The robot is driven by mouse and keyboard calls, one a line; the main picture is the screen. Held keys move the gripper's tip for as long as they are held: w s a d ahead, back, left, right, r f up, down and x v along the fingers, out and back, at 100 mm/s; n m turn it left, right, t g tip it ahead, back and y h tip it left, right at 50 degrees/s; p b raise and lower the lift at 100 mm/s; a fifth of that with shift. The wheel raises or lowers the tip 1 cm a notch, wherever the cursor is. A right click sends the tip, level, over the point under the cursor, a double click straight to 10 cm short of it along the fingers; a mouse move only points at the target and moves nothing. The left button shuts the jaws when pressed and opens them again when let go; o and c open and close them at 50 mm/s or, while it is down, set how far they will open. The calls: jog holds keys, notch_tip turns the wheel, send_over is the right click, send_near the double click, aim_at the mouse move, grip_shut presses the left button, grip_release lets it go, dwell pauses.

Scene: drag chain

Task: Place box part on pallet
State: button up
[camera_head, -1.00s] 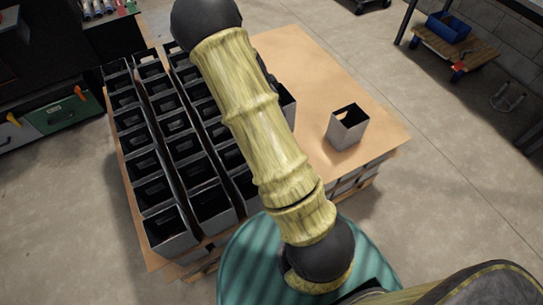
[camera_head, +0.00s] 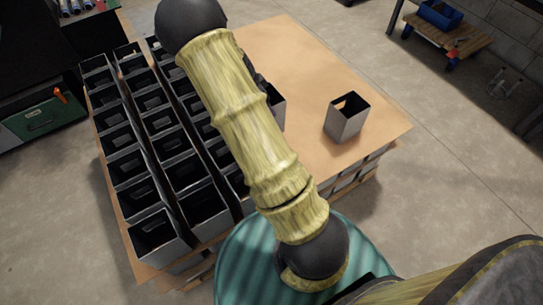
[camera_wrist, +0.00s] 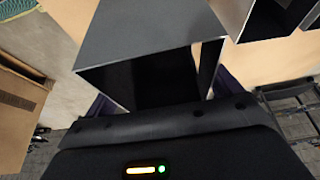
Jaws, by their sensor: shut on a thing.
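In the wrist view my gripper (camera_wrist: 165,112) is shut on a grey, open-ended box part (camera_wrist: 150,45), which fills the middle and top. Its dark hollow faces the camera. In the head view my arm hides most of the gripper; a grey box face (camera_head: 277,105) shows just right of the arm, and I cannot tell surely whether it is the held one. The pallet (camera_head: 300,55) has a tan sheet on top. Rows of open grey box parts (camera_head: 160,122) stand on its left side. One lone box part (camera_head: 347,117) stands upright at the right.
The tan sheet is bare behind and around the lone box. A blue bin (camera_head: 440,14) sits on a wheeled cart (camera_head: 462,42) at the upper right. A dark cabinet with a green drawer (camera_head: 45,118) stands at the left. Concrete floor surrounds the pallet.

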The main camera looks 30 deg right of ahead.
jog(key=shift+f, duration=0.1)
notch_tip(320, 180, down, 6)
jog(key=b, duration=0.1)
dwell(0.3)
jog(key=shift+f+b, duration=0.35)
jog(key=shift+f, duration=1.55)
jog(key=o, duration=1.7)
jog(key=shift+f, duration=0.1)
jog(key=p+v, duration=0.2)
jog(key=v, duration=1)
